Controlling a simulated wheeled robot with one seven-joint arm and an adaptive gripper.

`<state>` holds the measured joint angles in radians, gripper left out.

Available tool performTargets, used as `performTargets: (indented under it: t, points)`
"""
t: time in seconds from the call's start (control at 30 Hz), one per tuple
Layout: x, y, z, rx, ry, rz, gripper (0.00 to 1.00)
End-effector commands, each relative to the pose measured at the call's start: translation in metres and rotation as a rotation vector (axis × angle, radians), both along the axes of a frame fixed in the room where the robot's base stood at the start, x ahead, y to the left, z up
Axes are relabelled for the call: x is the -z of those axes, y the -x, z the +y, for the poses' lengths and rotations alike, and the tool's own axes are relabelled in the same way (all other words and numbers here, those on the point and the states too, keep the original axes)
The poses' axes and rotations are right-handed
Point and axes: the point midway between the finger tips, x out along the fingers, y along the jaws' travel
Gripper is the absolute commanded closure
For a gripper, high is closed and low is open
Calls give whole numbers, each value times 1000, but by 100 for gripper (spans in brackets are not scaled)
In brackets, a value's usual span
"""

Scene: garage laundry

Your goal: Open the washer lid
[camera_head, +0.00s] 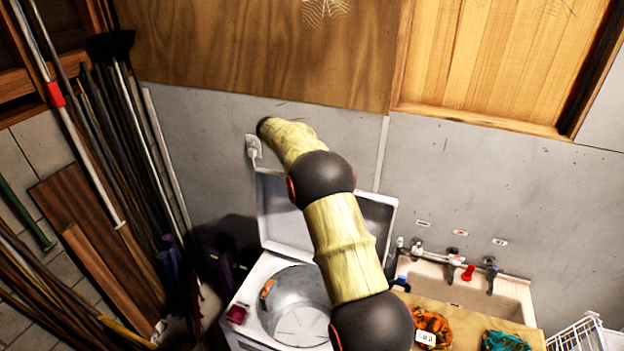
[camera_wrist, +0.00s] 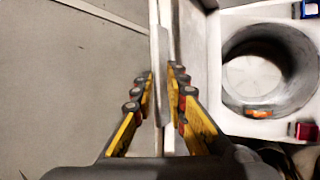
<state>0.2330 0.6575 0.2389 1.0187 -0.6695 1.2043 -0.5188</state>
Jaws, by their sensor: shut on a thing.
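The washer lid (camera_head: 285,228) stands raised, close to upright, behind the open top of the white washer (camera_head: 256,283). The round drum (camera_head: 300,318) shows below it and also in the wrist view (camera_wrist: 290,70). My arm crosses in front of the lid in the head view and hides part of it and part of the drum. My gripper (camera_wrist: 160,82) is shut on the edge of the lid (camera_wrist: 161,70) in the wrist view, with yellow fingers on both sides. In the head view my fingertips are hidden behind the arm.
A sink (camera_head: 480,293) with taps stands right of the washer. Orange cloth (camera_head: 433,324) and teal cloth (camera_head: 505,341) lie on a wooden top in front. Poles and boards (camera_head: 130,150) lean at the left. The grey wall (camera_head: 200,130) is close behind the lid.

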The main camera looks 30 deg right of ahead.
Motion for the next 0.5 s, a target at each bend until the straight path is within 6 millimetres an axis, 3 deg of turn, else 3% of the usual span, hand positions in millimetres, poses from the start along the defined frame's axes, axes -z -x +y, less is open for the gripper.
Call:
performTargets:
  t: [0.03, 0.33, 0.37, 0.5]
  points:
    - [7, 2, -1, 4, -4, 9, 100]
    - [9, 3, -1, 4, -5, 11, 100]
    - [9, 3, -1, 4, -5, 11, 84]
    - [8, 3, 0, 3, -4, 11, 76]
